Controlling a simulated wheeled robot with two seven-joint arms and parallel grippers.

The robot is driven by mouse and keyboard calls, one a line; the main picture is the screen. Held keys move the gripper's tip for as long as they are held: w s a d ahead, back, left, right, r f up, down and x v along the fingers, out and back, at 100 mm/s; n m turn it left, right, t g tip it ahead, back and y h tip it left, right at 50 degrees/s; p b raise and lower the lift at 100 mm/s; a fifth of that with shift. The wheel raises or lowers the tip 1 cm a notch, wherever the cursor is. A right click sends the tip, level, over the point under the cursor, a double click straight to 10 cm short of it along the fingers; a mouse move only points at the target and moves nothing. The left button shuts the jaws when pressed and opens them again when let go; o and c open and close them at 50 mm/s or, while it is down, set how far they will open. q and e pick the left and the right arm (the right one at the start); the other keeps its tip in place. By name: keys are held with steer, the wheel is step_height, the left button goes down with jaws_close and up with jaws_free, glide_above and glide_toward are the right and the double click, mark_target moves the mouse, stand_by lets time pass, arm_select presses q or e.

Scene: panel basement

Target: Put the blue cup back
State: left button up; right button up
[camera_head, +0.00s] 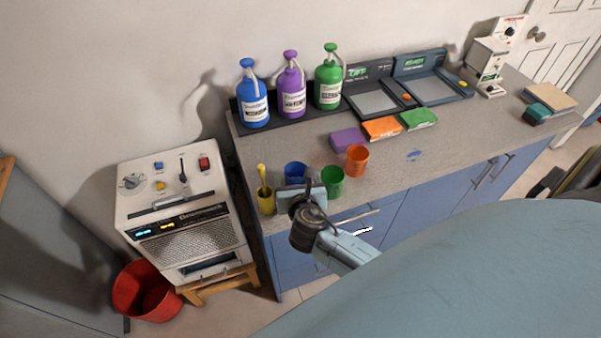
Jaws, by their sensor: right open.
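The blue cup (294,172) stands on the grey counter (400,170) near its front left part. Its lower part is hidden behind my right gripper (300,190). The right gripper is open, at the counter's front edge right in front of the blue cup. I cannot tell whether it touches the cup. A green cup (332,184) stands just right of the gripper, and an orange cup (357,160) stands behind it to the right. A yellow cup (266,203) with a yellow stick in it stands to the left. My left gripper is not in view.
Blue, purple and green pump bottles (291,90) stand on a black tray at the back. Purple, orange and green blocks (382,128) lie mid-counter. A white machine (180,210) and a red bucket (147,290) are at the left. The counter right of the cups is fairly clear.

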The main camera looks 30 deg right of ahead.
steer(key=v, duration=0.9)
steer(key=shift+p, duration=0.35)
steer(key=shift+s+a, duration=0.1)
steer(key=shift+s, duration=0.05)
stand_by(0.5)
